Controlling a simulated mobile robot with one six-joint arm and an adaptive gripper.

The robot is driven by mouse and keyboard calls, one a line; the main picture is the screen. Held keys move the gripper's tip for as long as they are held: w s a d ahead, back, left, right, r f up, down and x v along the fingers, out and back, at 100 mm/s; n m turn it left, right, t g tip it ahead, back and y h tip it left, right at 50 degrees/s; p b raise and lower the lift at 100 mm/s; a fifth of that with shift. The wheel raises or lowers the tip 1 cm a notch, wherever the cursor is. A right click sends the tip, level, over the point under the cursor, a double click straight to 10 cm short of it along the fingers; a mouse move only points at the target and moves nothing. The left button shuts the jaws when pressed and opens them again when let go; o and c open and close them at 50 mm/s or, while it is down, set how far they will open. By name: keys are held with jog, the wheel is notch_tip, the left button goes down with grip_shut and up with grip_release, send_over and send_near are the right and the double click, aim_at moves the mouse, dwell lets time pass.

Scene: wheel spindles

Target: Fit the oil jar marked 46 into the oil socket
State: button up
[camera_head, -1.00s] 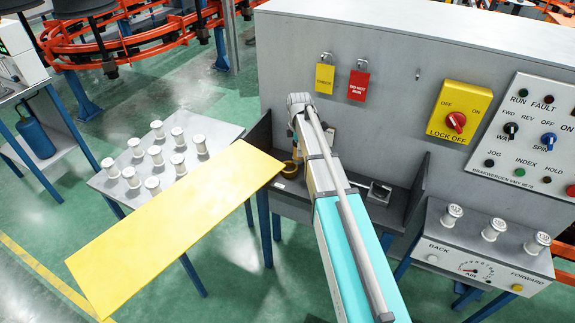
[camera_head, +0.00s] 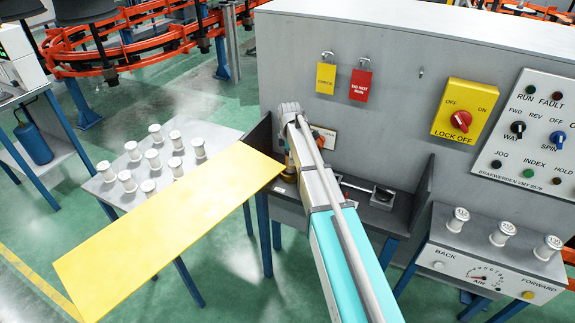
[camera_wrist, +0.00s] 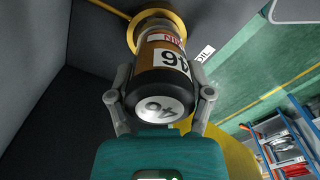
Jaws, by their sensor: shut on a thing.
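The oil jar marked 46 (camera_wrist: 162,80) is amber with a dark cap. Its white labels read 46 on the side and on the cap. My gripper (camera_wrist: 160,94) is shut on the cap end, one finger on each side. The jar's far end is at the yellow ring of the oil socket (camera_wrist: 134,36) in the wrist view. The jar hides part of the ring, and I cannot tell how deep it sits. In the head view the socket (camera_head: 288,178) shows beside my arm, at the left of the grey shelf. My fingers are mostly hidden there.
A yellow panel (camera_head: 170,235) lies close left of my arm. Behind it a grey table (camera_head: 205,180) holds several white spools. Dark side walls (camera_head: 420,195) bound the shelf. A grey air box (camera_head: 490,245) with three white spools stands at right.

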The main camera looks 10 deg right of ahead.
jog(key=shift+w+a+f+b, duration=0.25)
jog(key=shift+f+b, duration=0.25)
jog(key=shift+f, duration=0.05)
notch_tip(320, 180, down, 3)
jog(key=b, duration=0.2)
jog(key=shift+b, duration=0.4)
jog(key=shift+r, duration=0.1)
jog(key=o, duration=1.2)
jog(key=shift+r, duration=0.1)
notch_tip(320, 180, up, 12)
jog(key=p, duration=1.2)
